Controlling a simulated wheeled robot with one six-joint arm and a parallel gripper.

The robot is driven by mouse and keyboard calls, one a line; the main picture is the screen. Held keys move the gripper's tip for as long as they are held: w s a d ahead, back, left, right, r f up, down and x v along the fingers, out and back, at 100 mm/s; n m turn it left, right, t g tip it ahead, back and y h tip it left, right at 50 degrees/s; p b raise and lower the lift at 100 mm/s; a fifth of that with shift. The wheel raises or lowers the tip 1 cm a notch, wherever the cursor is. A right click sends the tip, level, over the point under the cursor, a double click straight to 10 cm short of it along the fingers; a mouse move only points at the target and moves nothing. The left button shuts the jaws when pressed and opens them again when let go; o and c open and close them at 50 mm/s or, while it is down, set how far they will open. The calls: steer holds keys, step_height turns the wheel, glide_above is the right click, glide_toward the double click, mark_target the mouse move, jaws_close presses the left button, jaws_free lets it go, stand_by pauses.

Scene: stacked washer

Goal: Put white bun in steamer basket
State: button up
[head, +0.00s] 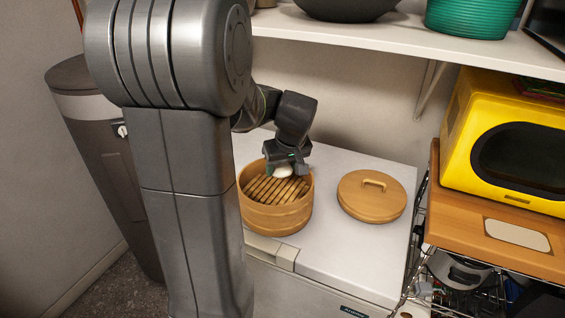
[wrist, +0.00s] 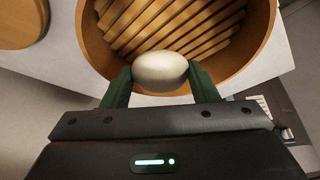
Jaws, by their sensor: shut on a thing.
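The white bun (wrist: 160,71) is held between the two green fingers of my gripper (wrist: 160,84) in the wrist view. In the head view the bun (head: 281,174) shows under my gripper (head: 286,167), over the far part of the steamer basket. The steamer basket (head: 274,217) is a round wooden tub with a slatted floor, standing on the white machine top. Its rim (wrist: 262,50) also shows in the wrist view, with the bun over the near edge of the slats. I cannot tell whether the bun touches the basket.
The wooden lid (head: 371,197) with a handle lies to the right of the basket on the white top (head: 330,240). A shelf (head: 400,35) hangs above at the back. A yellow microwave (head: 500,140) stands at the right. A tall grey bin (head: 105,150) stands at the left.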

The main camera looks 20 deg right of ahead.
steer(key=shift+f, duration=0.75)
steer(key=o, duration=1.1)
steer(key=shift+c, duration=0.2)
steer(key=shift+r, duration=0.1)
steer(key=v, duration=1.3)
steer(key=shift+r+b, duration=0.35)
steer(key=shift+b, duration=0.1)
steer(key=shift+s, duration=0.1)
